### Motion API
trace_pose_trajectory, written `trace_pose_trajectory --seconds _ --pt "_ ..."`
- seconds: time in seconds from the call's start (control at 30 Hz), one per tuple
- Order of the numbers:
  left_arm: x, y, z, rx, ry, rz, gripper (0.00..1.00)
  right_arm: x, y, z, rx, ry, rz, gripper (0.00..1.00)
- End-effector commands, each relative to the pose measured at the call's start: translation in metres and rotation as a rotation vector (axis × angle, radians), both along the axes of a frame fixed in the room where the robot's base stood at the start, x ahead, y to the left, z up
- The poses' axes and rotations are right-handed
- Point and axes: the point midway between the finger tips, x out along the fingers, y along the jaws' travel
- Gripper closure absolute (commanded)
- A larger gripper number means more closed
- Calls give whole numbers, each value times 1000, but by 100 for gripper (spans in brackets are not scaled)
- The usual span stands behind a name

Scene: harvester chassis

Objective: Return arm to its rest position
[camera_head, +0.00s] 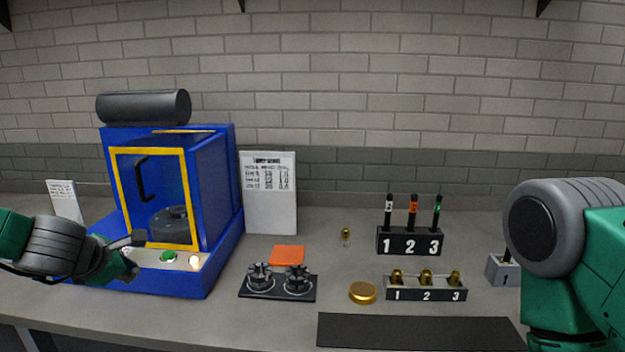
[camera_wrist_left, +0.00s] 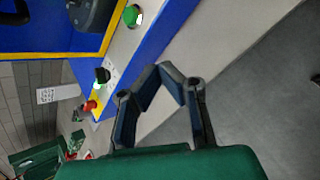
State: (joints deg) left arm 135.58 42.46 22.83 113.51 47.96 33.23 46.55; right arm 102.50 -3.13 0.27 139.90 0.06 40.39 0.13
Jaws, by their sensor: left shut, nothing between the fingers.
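My left arm comes in from the left in the head view. My left gripper (camera_head: 132,268) is shut and empty, in front of the blue machine's sloped button panel (camera_head: 182,262). In the left wrist view the gripper (camera_wrist_left: 168,76) shows its fingers angled together at the tips with nothing between them. The wrist view also shows a red button (camera_wrist_left: 90,104). I cannot tell whether the gripper touches the panel. My right gripper is out of view; only a green and grey arm link shows at the right.
The blue machine (camera_head: 226,190) has a yellow-framed door. A black fixture (camera_head: 278,290), a gold disc (camera_head: 363,293), a numbered rack (camera_head: 409,241), a numbered holder (camera_head: 426,295) and a black mat (camera_head: 420,332) occupy the bench. A printed sheet (camera_head: 269,195) stands behind.

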Motion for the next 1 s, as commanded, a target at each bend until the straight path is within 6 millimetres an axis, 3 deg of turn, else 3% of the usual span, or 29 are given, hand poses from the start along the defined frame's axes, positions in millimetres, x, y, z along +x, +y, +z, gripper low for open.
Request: trace_pose_trajectory --seconds 0.27,0.47,0.57,0.67,0.8,0.9,1.0 --pt "-23 -20 -59 179 76 -177 100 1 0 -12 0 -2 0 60" --pt "-58 -38 -118 362 153 -392 100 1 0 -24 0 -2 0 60" --pt "-84 -49 -158 475 206 -549 100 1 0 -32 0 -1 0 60" --pt "-123 -61 -209 611 274 -774 100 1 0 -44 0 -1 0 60" --pt "-202 -76 -283 807 363 -1199 100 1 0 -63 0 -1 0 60" --pt "-261 -83 -323 903 397 -1517 100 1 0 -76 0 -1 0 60" --pt "-314 -85 -350 956 408 -1799 100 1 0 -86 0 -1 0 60"
